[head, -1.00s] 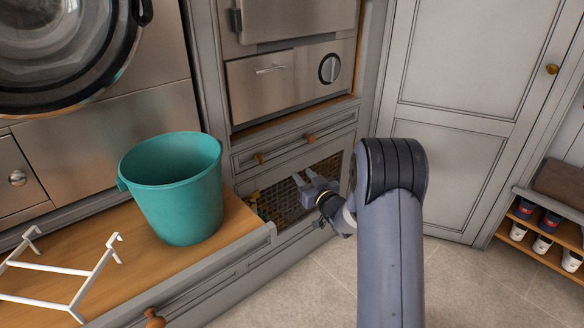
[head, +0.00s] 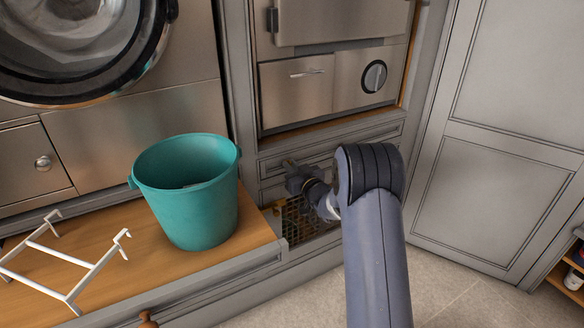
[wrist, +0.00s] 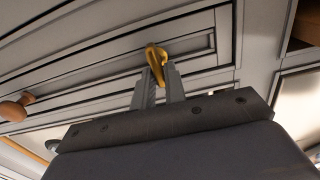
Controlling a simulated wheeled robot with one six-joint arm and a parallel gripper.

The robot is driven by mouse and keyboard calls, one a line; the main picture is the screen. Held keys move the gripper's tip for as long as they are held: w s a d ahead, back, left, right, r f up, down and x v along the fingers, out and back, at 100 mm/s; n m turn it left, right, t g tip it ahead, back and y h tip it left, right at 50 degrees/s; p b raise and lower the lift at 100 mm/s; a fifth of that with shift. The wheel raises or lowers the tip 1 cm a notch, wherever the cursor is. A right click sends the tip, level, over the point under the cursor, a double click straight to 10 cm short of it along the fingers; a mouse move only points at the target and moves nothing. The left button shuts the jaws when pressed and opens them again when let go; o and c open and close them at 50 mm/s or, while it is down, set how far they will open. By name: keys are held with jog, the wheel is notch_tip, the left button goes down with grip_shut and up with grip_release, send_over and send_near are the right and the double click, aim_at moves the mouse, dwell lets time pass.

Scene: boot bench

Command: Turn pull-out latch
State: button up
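The pull-out latch (wrist: 156,57) is a small brass-coloured piece on the grey panelled front (wrist: 110,70) in the wrist view. It sits between the tips of my gripper (wrist: 158,72). The two fingers are close together, one on each side of it, and appear to touch it. In the head view my gripper (head: 290,168) is against the cabinet front below the steel appliance, and it and my arm hide the latch there. A mesh panel (head: 298,222) shows below my gripper.
A teal bucket (head: 190,205) and a white rack (head: 68,262) stand on the wooden bench (head: 135,262) at left. A wooden knob (wrist: 14,108) shows left of the latch. A steel appliance (head: 300,92) is above. Tiled floor (head: 455,290) is clear at right.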

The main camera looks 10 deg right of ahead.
grip_shut()
jog(key=shift+f+b, duration=0.1)
jog(key=shift+b, duration=0.3)
jog(key=n+b, duration=1.2)
jog(key=a+f+n+b, duration=0.1)
jog(key=n+b, duration=0.4)
jog(key=b, duration=0.1)
jog(key=shift+s+n+b, duration=0.2)
jog(key=shift+n+b, duration=0.2)
jog(key=shift+o, duration=2.3)
grip_release()
